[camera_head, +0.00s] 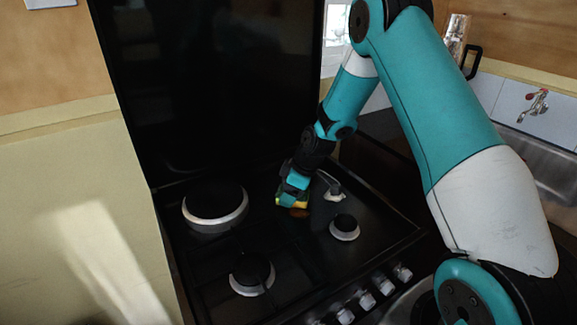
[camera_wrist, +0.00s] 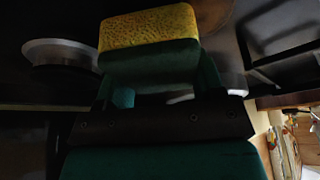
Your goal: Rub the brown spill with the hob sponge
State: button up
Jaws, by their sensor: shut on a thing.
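My gripper (camera_head: 294,186) is low over the middle of the black hob (camera_head: 290,262), shut on the hob sponge (camera_head: 301,205). In the wrist view the sponge (camera_wrist: 148,27) shows a speckled yellow face and a dark green side, held at the tips of my gripper (camera_wrist: 150,75). A small brown patch, which looks like the brown spill (camera_head: 299,213), shows just below the sponge. Most of it is hidden by the sponge and gripper. I cannot tell whether the sponge touches the hob surface.
A large burner (camera_head: 215,208) is left of my gripper, a small burner (camera_head: 344,227) to its right and another burner (camera_head: 252,273) nearer the front. Knobs (camera_head: 366,300) line the front edge. A raised black panel (camera_head: 215,80) stands behind. A sink (camera_head: 545,160) is at the right.

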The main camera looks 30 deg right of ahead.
jog(key=shift+s+r, duration=0.2)
jog(key=shift+r, duration=0.85)
jog(key=shift+w+r+p, duration=0.1)
jog(key=shift+r+p, duration=0.6)
jog(key=shift+p, duration=0.05)
jog(key=shift+r+p, duration=1.25)
jog(key=shift+r, duration=0.75)
